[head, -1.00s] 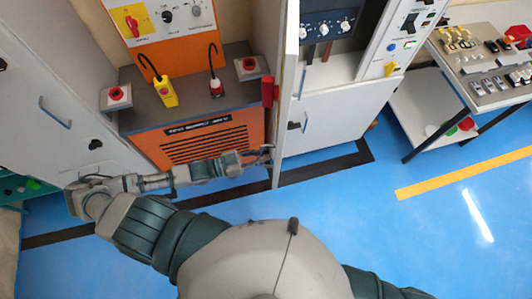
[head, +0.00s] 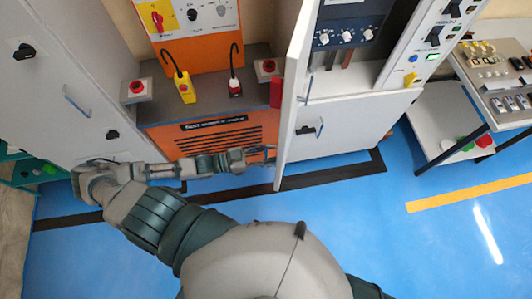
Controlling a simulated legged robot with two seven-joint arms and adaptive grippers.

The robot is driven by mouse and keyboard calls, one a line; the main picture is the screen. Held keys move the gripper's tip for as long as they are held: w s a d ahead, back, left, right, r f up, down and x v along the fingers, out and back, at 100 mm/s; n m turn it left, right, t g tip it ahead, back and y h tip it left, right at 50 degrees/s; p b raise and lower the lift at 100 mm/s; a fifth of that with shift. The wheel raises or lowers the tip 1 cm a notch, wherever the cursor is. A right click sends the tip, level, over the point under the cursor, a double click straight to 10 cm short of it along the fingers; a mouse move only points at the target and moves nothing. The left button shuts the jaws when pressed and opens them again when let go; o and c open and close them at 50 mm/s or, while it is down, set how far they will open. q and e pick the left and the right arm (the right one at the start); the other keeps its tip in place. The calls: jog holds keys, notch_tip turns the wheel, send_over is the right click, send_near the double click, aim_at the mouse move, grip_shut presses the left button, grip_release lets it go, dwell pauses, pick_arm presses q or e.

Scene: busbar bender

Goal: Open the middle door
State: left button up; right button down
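The middle door (head: 294,105) is a tall white panel, seen nearly edge-on. It stands out from the cabinet front, between the orange machine and the cabinet with dials, so it looks swung open. A red part (head: 276,93) shows at its left side. My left gripper (head: 267,155) is low at the left side of this door, close to its edge. Whether it touches the door, and whether its fingers are open or shut, is too small to tell. My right gripper is out of view; only a bit of my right arm shows at the bottom.
The orange machine (head: 212,137) with yellow and red plugs is behind my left arm. A white door (head: 60,80) stands at left. A lower white panel with a black handle (head: 308,130) is right of the middle door. A trolley (head: 440,125) stands at right. Blue floor lies clear in front.

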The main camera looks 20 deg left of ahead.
pick_arm(q)
jog(key=v, duration=1.2)
jog(key=shift+f, duration=0.1)
jog(key=shift+a+f, duration=0.1)
